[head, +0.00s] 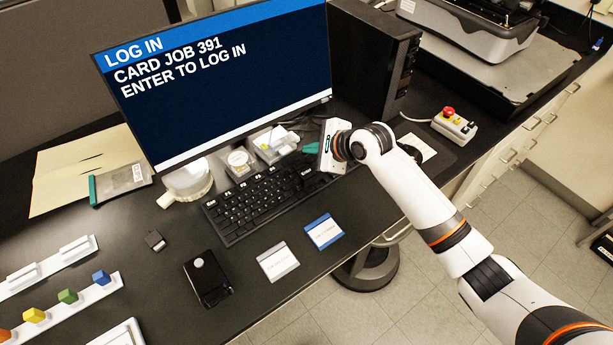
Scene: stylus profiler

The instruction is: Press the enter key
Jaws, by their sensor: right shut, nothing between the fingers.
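The black keyboard (250,205) lies on the dark bench in front of the monitor. The monitor (220,75) shows "LOG IN", "CARD JOB 391" and "ENTER TO LOG IN". My right gripper (311,179) is at the keyboard's right end, its white body above and its dark fingers low near the keys. The fingers are shut with nothing between them. I cannot tell whether they touch a key. The enter key cannot be picked out at this size; the gripper partly covers that end of the keyboard. My left gripper is not in view.
A white mug (187,182) and small trays (273,145) stand behind the keyboard. A blue-edged card (324,231), a grey-edged card (278,262) and a black card device (207,280) lie in front. A button box (454,125) stands right.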

